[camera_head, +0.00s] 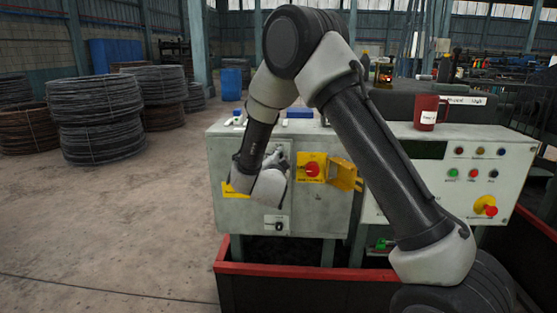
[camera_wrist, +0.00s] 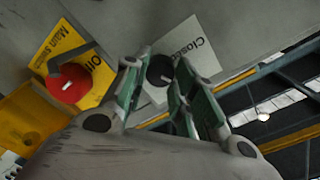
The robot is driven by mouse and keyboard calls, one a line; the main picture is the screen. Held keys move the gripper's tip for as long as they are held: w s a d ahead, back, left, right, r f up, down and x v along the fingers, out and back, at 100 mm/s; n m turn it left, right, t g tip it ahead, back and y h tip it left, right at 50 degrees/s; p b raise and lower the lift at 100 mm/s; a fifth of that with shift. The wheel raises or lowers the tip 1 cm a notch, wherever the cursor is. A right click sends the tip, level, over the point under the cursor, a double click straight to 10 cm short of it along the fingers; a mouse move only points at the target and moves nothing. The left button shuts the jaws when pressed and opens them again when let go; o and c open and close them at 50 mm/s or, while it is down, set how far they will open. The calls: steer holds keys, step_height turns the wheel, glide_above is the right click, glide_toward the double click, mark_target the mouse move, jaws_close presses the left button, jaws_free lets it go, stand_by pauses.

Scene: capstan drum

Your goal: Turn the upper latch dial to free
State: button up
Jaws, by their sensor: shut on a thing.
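The upper latch dial (camera_wrist: 160,69) is a small black round knob with a white mark, on a white label plate (camera_wrist: 191,47) that reads "Closed". The fingers of my gripper (camera_wrist: 157,74) stand on both sides of the dial and are shut on it. In the head view my gripper (camera_head: 277,160) is at the front of the grey cabinet (camera_head: 330,215), and the wrist and fingers hide the dial there. No "free" wording shows. A lower dial (camera_head: 278,226) on a white plate sits below my gripper.
Right of my gripper are a red main switch (camera_head: 312,169) on a yellow plate and an open yellow flap (camera_head: 345,175). A control panel with an emergency stop (camera_head: 490,210) is further right. A red mug (camera_head: 428,112) stands on top. Open floor lies left.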

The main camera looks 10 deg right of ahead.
steer(key=m, duration=0.4)
steer(key=shift+d+m, duration=0.1)
steer(key=shift+m, duration=0.3)
stand_by(0.4)
steer(key=o, duration=1.1)
steer(key=shift+c, duration=0.2)
steer(key=shift+s, duration=0.1)
steer(key=v, duration=1.2)
steer(key=shift+d+f, duration=0.1)
